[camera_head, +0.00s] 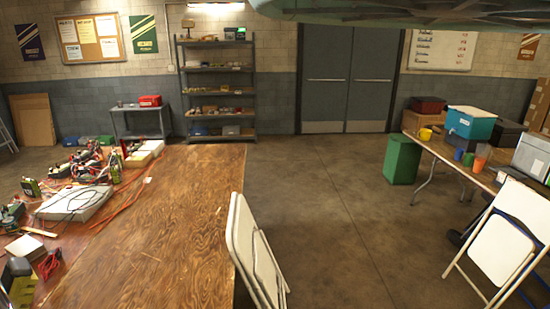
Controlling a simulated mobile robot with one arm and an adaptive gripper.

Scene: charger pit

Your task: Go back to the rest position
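My gripper is not in view; no fingers show in the head view. A blurred grey-green shape (430,12) crosses the top right edge of the head view, and I cannot tell what it is. The task names no object. A wooden table (190,215) fills the lower left. Its right half is bare. Its left half holds a pale flat box (75,203), red and black cables, and several small devices and bottles.
White folding chairs stand at the table's right side (250,250) and at the far right (497,245). A second table (440,150) with coolers and cups is at right, a green bin (402,160) beside it. Concrete floor (325,200) lies clear between, up to grey double doors (348,80).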

